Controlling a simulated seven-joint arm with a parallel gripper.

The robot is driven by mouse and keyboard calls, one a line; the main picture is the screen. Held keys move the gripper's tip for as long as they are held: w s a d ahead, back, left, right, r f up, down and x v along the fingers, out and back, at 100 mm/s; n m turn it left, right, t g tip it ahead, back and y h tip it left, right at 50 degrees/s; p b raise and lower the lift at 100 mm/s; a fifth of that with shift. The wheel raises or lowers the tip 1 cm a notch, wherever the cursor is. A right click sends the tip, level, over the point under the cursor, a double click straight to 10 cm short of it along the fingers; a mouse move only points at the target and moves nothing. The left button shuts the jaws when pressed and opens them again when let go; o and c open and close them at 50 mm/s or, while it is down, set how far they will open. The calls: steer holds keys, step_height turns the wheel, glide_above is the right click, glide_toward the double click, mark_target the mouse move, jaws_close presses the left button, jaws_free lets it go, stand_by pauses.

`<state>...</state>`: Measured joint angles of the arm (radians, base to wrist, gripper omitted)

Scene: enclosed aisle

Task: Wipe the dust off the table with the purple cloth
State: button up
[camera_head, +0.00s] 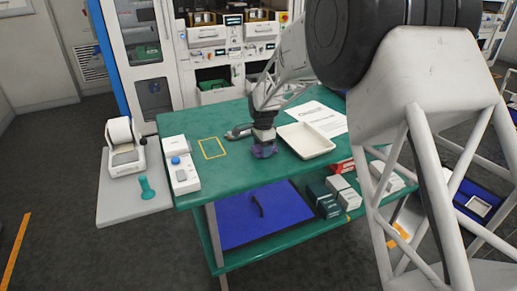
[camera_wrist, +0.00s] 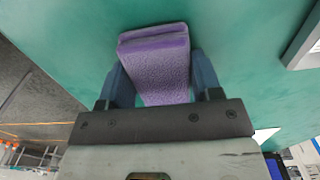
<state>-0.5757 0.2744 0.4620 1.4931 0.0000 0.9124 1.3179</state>
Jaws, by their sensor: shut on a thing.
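The purple cloth (camera_wrist: 160,72) is a thick folded block held between the two fingers of my gripper (camera_wrist: 160,82) in the wrist view. In the head view my gripper (camera_head: 264,138) points down over the front middle of the green table (camera_head: 232,178), with the purple cloth (camera_head: 264,151) at its tip, at or just above the tabletop. I cannot tell whether the cloth touches it. A yellow square outline (camera_head: 212,148) lies on the table to the left of the gripper. I cannot make out dust on the surface.
A white tray (camera_head: 306,141) stands close to the right of the gripper, with a printed sheet (camera_head: 322,118) behind it. A white device with a blue button (camera_head: 180,165) lies at the table's left edge. Boxes (camera_head: 325,198) and a blue mat (camera_head: 250,215) are on the lower shelf.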

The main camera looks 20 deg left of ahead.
mark_target(255, 149)
steer(key=shift+w+d+f, duration=0.1)
steer(key=shift+w+d, duration=0.2)
steer(key=shift+d, duration=0.1)
steer(key=shift+w, duration=0.1)
steer(key=shift+w+d+r, duration=0.15)
steer(key=shift+w+d, duration=0.55)
steer(key=shift+w+d+r, duration=0.1)
steer(key=shift+w+d, duration=0.55)
steer(key=shift+f, duration=0.2)
steer(key=shift+s+a+r, duration=0.15)
steer(key=shift+s+a, duration=1.25)
steer(key=shift+a, duration=0.05)
steer(key=shift+s+a, duration=0.1)
steer(key=shift+s+a+f, duration=0.2)
steer(key=shift+s+a, duration=1.1)
steer(key=shift+s, duration=0.05)
